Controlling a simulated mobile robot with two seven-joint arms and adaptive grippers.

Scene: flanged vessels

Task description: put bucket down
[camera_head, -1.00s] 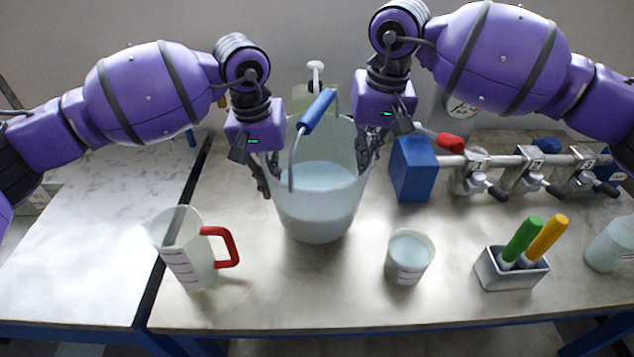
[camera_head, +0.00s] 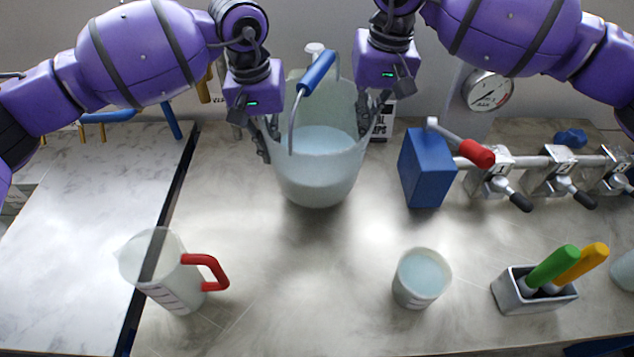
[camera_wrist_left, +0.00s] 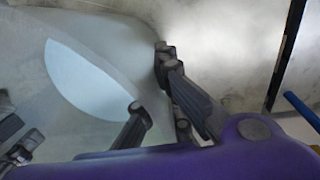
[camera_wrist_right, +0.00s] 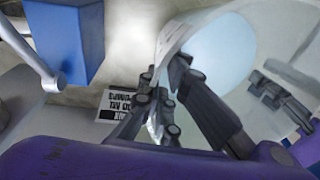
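A translucent white bucket (camera_head: 322,180) holding pale liquid stands upright at the back middle of the bench in the head view. Its blue-gripped handle (camera_head: 317,72) is raised. My left gripper (camera_head: 266,142) is at the bucket's left rim, and my right gripper (camera_head: 370,115) is at its right rim. In the wrist views the fingers lie on both sides of the bucket wall (camera_wrist_right: 178,38) and pinch it. A dark shadow lies on the bench (camera_head: 300,265) below the bucket. I cannot tell whether its base touches the bench.
A blue block (camera_head: 428,168) and a valved pipe (camera_head: 535,162) stand right of the bucket. In front are a red-handled jug (camera_head: 170,275) at left, a small cup (camera_head: 420,278), and a metal holder (camera_head: 535,292) with green and yellow handles. The bench between jug and cup is clear.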

